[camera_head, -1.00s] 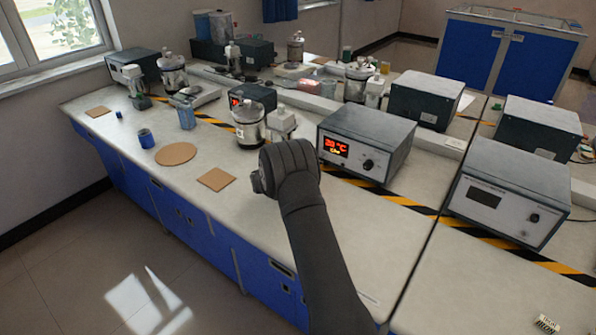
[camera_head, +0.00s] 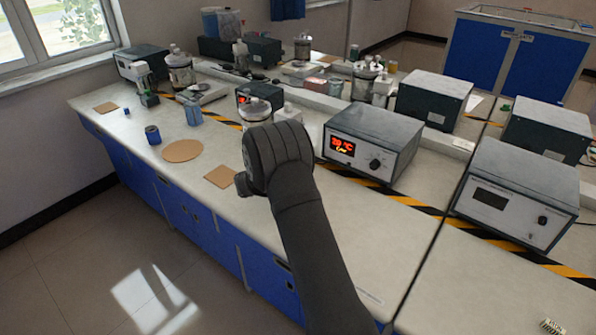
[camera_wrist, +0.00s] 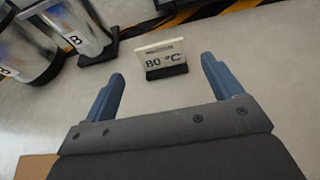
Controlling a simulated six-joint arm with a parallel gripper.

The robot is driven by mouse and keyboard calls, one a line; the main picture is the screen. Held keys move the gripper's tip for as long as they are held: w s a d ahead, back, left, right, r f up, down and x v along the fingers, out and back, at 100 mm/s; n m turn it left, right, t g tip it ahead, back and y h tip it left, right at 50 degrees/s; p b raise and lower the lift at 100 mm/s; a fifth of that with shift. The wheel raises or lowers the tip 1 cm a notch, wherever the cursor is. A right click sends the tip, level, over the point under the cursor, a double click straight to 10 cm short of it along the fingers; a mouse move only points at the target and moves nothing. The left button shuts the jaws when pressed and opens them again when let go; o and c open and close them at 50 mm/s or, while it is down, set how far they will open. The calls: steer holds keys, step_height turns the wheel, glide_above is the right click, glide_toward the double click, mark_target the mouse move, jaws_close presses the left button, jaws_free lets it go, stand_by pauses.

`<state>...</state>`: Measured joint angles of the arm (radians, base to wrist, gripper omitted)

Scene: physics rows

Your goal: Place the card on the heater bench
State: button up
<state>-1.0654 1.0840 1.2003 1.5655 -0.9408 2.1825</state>
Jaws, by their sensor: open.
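The card is a small white plate marked "80 °C" (camera_wrist: 163,57) in a black foot, upright on the pale bench in the wrist view. My gripper (camera_wrist: 163,70) is open, with its two blue fingers apart. The card stands just beyond the fingertips, roughly centred between them, and nothing is held. In the head view my wrist hides the fingers and the card. A grey box with a lit red display (camera_head: 371,142) stands on the bench (camera_head: 330,235) to the right of my wrist. I cannot tell which spot is the heater bench.
A metal vessel marked B (camera_wrist: 72,25) stands behind and left of the card, with another at the far left. Hazard tape (camera_wrist: 215,10) runs behind. A square cork mat (camera_head: 220,175) and a round one (camera_head: 182,151) lie left of my wrist.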

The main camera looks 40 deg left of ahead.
steer(key=shift+v, duration=1.3)
steer(key=x, duration=1.2)
steer(key=shift+f, duration=0.1)
step_height(320, 180, up, 2)
steer(key=shift+r, duration=0.8)
